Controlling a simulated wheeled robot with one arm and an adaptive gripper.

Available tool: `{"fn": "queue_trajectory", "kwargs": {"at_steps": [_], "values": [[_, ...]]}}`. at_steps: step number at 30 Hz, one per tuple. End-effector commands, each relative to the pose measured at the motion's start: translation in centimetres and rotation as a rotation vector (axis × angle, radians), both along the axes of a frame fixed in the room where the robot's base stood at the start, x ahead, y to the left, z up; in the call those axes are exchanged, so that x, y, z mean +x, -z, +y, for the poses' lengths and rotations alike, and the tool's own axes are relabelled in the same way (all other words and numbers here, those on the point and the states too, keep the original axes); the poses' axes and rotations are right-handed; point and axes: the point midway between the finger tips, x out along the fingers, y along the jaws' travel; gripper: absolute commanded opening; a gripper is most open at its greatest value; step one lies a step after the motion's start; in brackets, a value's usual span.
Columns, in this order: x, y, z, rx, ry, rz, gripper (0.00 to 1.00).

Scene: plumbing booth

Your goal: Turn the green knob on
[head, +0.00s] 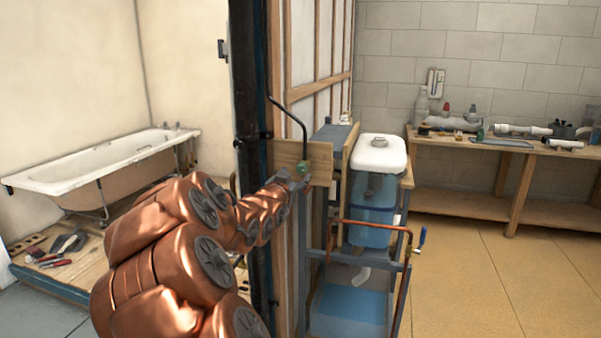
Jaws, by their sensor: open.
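The green knob (303,168) is a small green piece in front of a wooden board at the middle of the head view, below a dark bent pipe (292,118). My gripper (296,178), grey and small at the end of my copper-coloured arm, is right at the knob, just below and left of it in the picture. It is open. Part of the knob is hidden by the gripper, and I cannot tell whether the fingers touch it or stand around it. The knob's turn angle is too small to make out.
A blue-and-white water container (378,155) stands right of the knob, above a copper pipe (362,224) with a blue handle (422,237). A dark post (250,90) rises beside my arm. A bathtub (95,165) is at left, a workbench (480,146) at right. The right floor is clear.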

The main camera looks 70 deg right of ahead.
Motion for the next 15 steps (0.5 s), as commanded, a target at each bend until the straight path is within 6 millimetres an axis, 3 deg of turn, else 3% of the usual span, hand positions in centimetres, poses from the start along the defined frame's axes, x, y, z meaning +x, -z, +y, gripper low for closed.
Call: {"fn": "queue_trajectory", "kwargs": {"at_steps": [9, 15], "values": [[0.3, 0.1, -4.2, 0.005, 0.0, 0.001, 0.62], [0.4, 0.2, -5.6, 0.005, 0.001, 0.001, 0.62]]}}
